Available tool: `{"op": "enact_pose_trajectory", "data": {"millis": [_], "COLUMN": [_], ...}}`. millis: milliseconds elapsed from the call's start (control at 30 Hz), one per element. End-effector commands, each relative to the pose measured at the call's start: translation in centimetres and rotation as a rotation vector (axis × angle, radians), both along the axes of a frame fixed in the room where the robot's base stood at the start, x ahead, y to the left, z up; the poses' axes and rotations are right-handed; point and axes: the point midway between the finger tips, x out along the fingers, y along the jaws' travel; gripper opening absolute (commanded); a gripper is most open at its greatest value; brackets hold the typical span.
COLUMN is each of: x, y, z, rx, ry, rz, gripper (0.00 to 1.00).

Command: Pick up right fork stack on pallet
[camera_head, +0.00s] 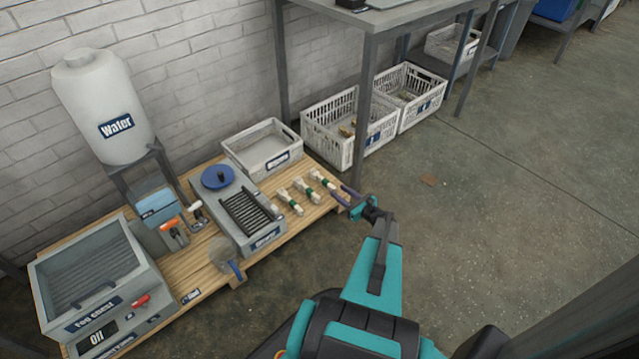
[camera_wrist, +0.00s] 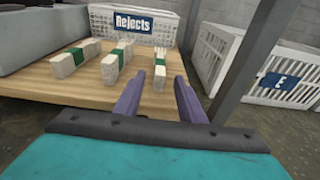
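Three pale fork stacks with green bands lie on the wooden pallet (camera_head: 213,279). The right fork stack (camera_head: 322,179) is nearest the pallet's right edge; it also shows in the wrist view (camera_wrist: 160,71). The middle stack (camera_head: 307,189) and left stack (camera_head: 289,202) lie beside it. My gripper (camera_head: 347,195) is at the pallet's right edge, by the right stack. In the wrist view its two purple fingers (camera_wrist: 160,90) are apart, with the right stack beyond them, roughly in line with the gap. Nothing is seen held between them.
A grey tray marked Rejects (camera_wrist: 134,25) stands behind the stacks. White crates (camera_head: 348,125) stand on the floor behind a table leg (camera_head: 363,100). A grey box with a ribbed top (camera_head: 245,215) stands left of the stacks.

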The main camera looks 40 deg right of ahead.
Motion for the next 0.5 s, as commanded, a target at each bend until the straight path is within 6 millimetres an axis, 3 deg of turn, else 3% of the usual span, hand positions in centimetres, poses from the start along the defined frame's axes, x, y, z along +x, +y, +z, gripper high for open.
{"op": "enact_pose_trajectory", "data": {"millis": [233, 500], "x": [3.5, 4.7], "y": [-0.3, -0.3], "z": [-0.8, -0.7], "rx": [0.000, 0.000], "ry": [0.000, 0.000], "rz": [0.001, 0.000], "gripper": [0.36, 0.36]}}
